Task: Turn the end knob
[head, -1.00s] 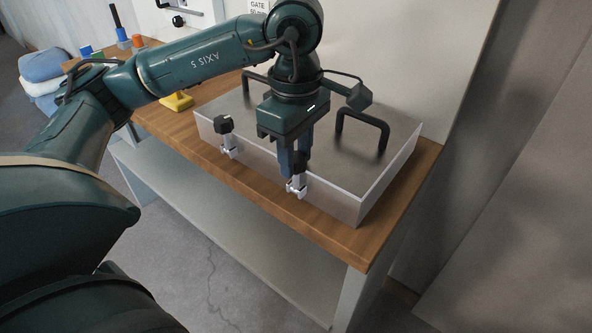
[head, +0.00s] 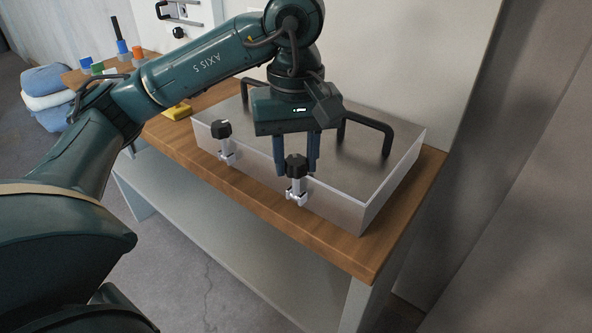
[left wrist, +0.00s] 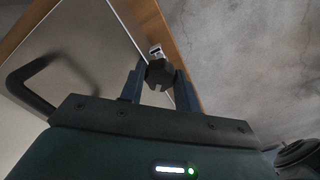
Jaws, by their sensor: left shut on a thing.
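The end knob (head: 296,164) is black and lobed, on a silver clamp (head: 296,192) at the near right edge of a metal box (head: 360,185). My left gripper (head: 297,168) points down from above, with its two blue fingers on either side of this knob, and it is shut on it. In the left wrist view the knob (left wrist: 160,73) sits between the fingertips of my left gripper (left wrist: 161,80). A second black knob (head: 221,129) on a similar clamp stands farther left on the same front edge. My right gripper is not in view.
The box lies on a wooden bench (head: 320,235). A black handle (head: 372,130) rises from the box's right end, close to my left gripper. A yellow object (head: 177,111) lies behind left on the bench. A wall stands behind.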

